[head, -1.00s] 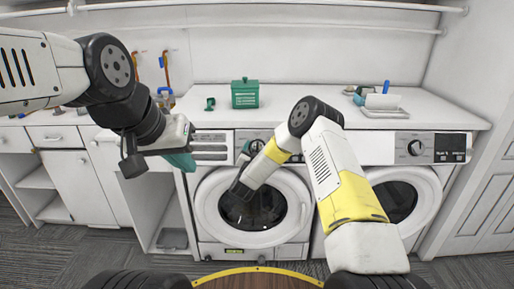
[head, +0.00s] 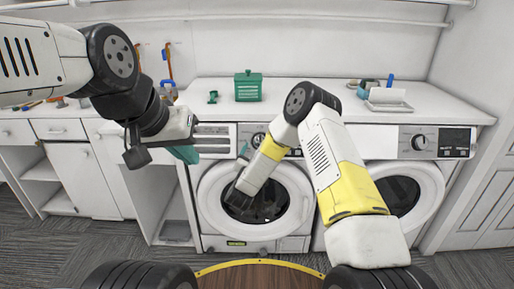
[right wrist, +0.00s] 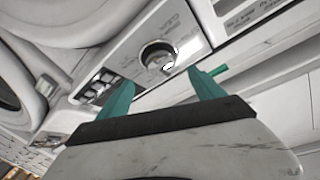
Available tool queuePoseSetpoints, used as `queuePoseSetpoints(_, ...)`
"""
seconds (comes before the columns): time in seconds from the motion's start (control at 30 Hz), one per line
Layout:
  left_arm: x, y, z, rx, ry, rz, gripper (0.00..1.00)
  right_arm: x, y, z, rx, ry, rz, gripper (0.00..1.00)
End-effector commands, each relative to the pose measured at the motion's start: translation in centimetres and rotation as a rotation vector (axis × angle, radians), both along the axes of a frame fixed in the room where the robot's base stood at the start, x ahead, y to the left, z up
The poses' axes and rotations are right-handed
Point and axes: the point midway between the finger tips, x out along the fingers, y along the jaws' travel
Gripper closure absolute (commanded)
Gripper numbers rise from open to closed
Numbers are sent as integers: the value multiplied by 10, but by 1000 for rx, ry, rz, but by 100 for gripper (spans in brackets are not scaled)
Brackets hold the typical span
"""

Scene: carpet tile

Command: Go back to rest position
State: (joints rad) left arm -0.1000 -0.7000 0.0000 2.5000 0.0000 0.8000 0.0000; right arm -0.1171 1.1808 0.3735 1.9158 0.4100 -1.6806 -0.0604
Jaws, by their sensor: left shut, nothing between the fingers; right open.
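My left gripper (head: 184,152) shows at the left of the head view, with teal fingers shut and empty, in front of the counter's edge. My right arm reaches across the middle of the head view toward the left washing machine (head: 217,238). My right gripper (right wrist: 163,90) shows best in the right wrist view, with its two teal fingers spread and nothing between them. Beyond the fingers is a round dial (right wrist: 157,55) on a machine's control panel. In the head view the right gripper is mostly hidden behind its wrist.
A green container (head: 248,87) and a small green item (head: 213,97) stand on the white counter (head: 320,97). A white dish rack (head: 388,100) stands at the right. A second front-loader (head: 428,190) is below. Grey carpet (head: 80,240) lies in front.

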Motion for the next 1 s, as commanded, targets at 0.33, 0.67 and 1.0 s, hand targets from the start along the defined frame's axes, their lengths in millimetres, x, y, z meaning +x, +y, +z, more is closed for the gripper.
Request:
queuePoseSetpoints(0.33,0,0,0,0,0,0,100,22,5,63,6,48,130,23)
queuePoseSetpoints(0.67,0,0,0,0,0,0,100,-1,-5,180,-62,236,380,23)
queuePoseSetpoints(1.0,0,0,0,0,0,0,100,-110,-54,254,-166,492,515,23)
